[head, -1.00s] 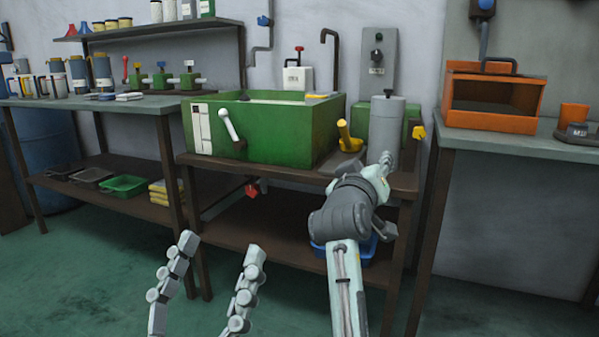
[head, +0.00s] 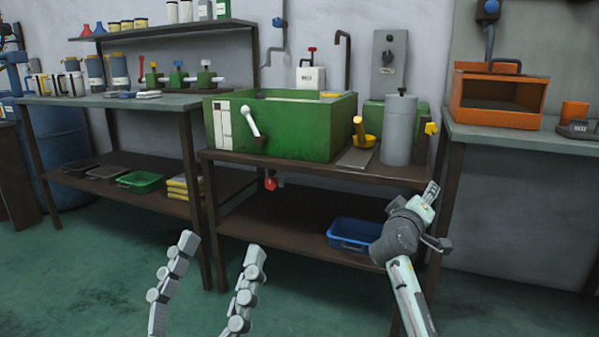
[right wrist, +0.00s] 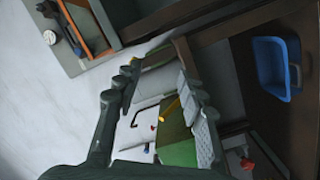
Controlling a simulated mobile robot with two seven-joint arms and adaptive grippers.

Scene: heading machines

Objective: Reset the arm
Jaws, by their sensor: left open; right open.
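My left gripper (head: 218,246) is in the lower middle of the head view, open, with its two fingers apart and nothing between them. My right arm comes in from the lower right. Its gripper (head: 431,194) is in front of the right end of the brown workbench (head: 300,168), and its fingers look small and partly overlapped there. In the right wrist view the right gripper (right wrist: 160,90) is open, with its two fingers apart and nothing held between them.
On the workbench stand a green tank (head: 285,125), a grey cylinder (head: 400,130) and a yellow scoop (head: 362,135). A blue bin (head: 354,236) sits on the lower shelf. An orange box (head: 498,92) stands on the right table. Green floor in front is clear.

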